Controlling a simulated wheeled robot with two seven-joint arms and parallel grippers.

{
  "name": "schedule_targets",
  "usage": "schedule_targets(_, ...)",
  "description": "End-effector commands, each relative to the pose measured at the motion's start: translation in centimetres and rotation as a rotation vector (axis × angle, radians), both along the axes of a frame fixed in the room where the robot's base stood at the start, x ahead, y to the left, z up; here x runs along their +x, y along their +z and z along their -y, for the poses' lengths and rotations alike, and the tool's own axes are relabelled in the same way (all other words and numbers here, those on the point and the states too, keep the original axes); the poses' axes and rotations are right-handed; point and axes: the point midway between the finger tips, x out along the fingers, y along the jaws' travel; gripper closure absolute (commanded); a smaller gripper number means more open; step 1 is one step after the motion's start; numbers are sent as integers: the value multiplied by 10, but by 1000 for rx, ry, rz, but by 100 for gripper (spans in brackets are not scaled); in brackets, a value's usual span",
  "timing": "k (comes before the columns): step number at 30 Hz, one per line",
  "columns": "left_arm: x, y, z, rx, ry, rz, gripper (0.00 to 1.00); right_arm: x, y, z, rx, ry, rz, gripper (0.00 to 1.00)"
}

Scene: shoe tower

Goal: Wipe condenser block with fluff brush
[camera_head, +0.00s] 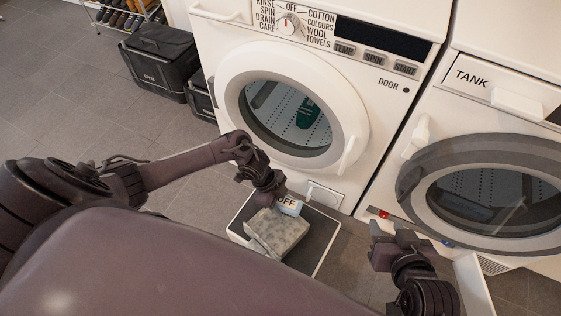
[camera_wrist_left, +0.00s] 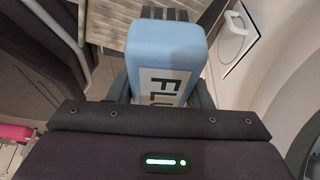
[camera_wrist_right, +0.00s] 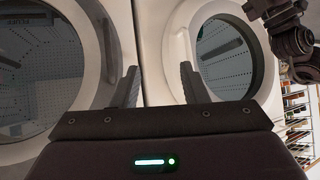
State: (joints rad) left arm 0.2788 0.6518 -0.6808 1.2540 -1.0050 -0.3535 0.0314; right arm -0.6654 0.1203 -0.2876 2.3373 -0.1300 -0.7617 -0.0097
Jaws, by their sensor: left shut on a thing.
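The fluff brush is light blue with dark lettering on a white label. My left gripper (camera_head: 270,192) is shut on the fluff brush (camera_head: 289,206), which fills the middle of the left wrist view (camera_wrist_left: 165,55). The condenser block (camera_head: 278,233) is a grey, mottled box lying on a dark tray (camera_head: 321,238) on the floor. The brush is at the block's far edge in the head view; I cannot tell whether they touch. My right gripper (camera_head: 392,236) is open and empty, right of the tray; its fingers stand apart in the right wrist view (camera_wrist_right: 158,85).
A white washer (camera_head: 226,60) with a round door stands behind the tray. A second machine with a TANK drawer (camera_head: 490,83) and a round door (camera_head: 490,190) is at right. Black bins (camera_head: 160,62) and a shoe rack (camera_head: 125,14) are at far left. Floor between is clear.

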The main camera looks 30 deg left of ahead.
Motion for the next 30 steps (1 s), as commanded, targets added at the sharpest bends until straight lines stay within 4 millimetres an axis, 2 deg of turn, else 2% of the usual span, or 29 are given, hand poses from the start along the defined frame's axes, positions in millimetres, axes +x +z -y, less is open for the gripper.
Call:
schedule_targets(18,1,12,-2,0,2,0,73,-38,-37,13,-97,13,-235,60)
schedule_targets(30,1,17,-4,0,4,1,73,-64,-54,22,-152,21,-368,60)
